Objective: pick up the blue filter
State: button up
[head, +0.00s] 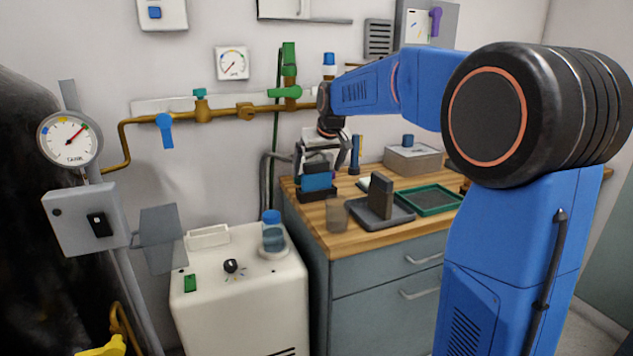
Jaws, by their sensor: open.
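A small blue block (317,182), which looks like the blue filter, stands in a black holder (316,196) at the back left of the wooden counter. My gripper (320,166) points down right at the block, with its fingers open. Its fingers overlap the upper part of the block in this view, so I cannot tell whether they are around it or just above or in front of it. The block's top is partly hidden.
On the counter (338,240) are a clear beaker (337,213), a dark upright block on a grey tray (368,222), a green-rimmed tray (431,200) and a grey box (412,160). A blue-lidded jar (272,238) stands on the white cabinet (240,300). Brown pipes (225,114) run behind.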

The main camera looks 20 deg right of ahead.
jog(key=x, duration=0.2)
jog(key=shift+w+f, duration=0.15)
jog(key=shift+f, duration=0.1)
jog(key=c, duration=1.1)
jog(key=shift+r, duration=0.15)
